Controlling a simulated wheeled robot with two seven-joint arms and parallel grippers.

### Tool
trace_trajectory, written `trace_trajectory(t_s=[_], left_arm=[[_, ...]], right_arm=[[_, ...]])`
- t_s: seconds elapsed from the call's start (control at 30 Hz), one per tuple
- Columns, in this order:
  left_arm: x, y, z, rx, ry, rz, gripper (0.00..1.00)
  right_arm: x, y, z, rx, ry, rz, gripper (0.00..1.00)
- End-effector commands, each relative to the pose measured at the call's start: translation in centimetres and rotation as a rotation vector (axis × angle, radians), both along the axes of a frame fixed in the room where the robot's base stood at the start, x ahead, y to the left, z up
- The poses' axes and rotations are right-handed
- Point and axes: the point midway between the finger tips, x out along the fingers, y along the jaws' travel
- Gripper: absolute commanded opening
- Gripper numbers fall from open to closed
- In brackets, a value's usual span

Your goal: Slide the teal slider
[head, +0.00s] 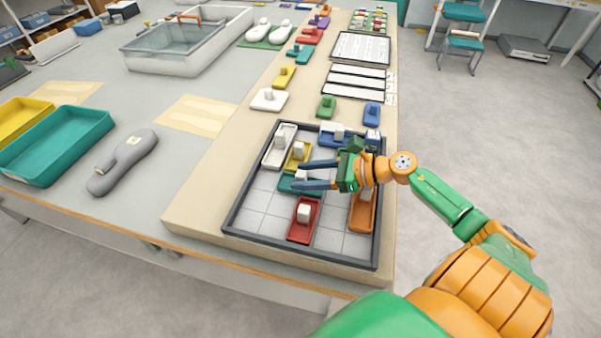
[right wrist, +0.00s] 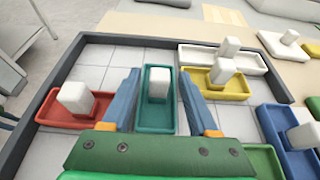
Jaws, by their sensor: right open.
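The teal slider (head: 286,184) is a shallow teal block with a white knob, lying in a dark-framed tray (head: 234,215). It also shows in the right wrist view (right wrist: 155,118), its white knob upright toward the far end. My right gripper (head: 301,175) reaches in from the right in the head view, its blue fingers spread on both sides of the knob. In the right wrist view the open fingers (right wrist: 158,82) flank the teal slider, with gaps to the knob. Part of the slider is hidden by the fingers in the head view. My left gripper is not seen.
In the tray, red (head: 301,231), yellow (head: 291,165), white (head: 271,155), blue (head: 328,140) and orange (head: 362,218) sliders surround the teal one. Bare tiled floor lies left of the red slider. A grey insole-shaped piece (head: 122,165) and a teal bin (head: 60,150) are left.

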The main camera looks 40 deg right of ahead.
Motion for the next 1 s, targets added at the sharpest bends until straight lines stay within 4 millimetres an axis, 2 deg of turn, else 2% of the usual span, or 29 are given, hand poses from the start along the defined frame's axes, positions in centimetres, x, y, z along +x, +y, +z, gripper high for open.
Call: trace_trajectory(t_s=[0.13,0.4,0.43,0.47,0.63,0.67,1.0], left_arm=[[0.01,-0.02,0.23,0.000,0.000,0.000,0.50],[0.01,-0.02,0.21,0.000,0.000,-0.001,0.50],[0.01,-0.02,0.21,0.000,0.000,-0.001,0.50],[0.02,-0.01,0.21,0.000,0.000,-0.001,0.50],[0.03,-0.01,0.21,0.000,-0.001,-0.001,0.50],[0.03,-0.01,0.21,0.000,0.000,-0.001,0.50],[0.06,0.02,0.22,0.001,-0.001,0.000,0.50]], right_arm=[[0.75,0.63,-0.27,-0.001,-0.002,0.001,0.60],[0.88,0.79,-0.47,-0.001,0.000,0.001,0.60],[0.88,0.79,-0.45,-0.001,0.000,0.001,0.57],[0.88,0.79,-0.45,0.000,0.000,0.001,0.49],[0.87,0.78,-0.45,-0.002,0.000,0.002,0.03],[0.86,0.77,-0.45,-0.002,0.000,0.002,0.00],[0.86,0.76,-0.43,-0.001,-0.001,0.002,0.00]])
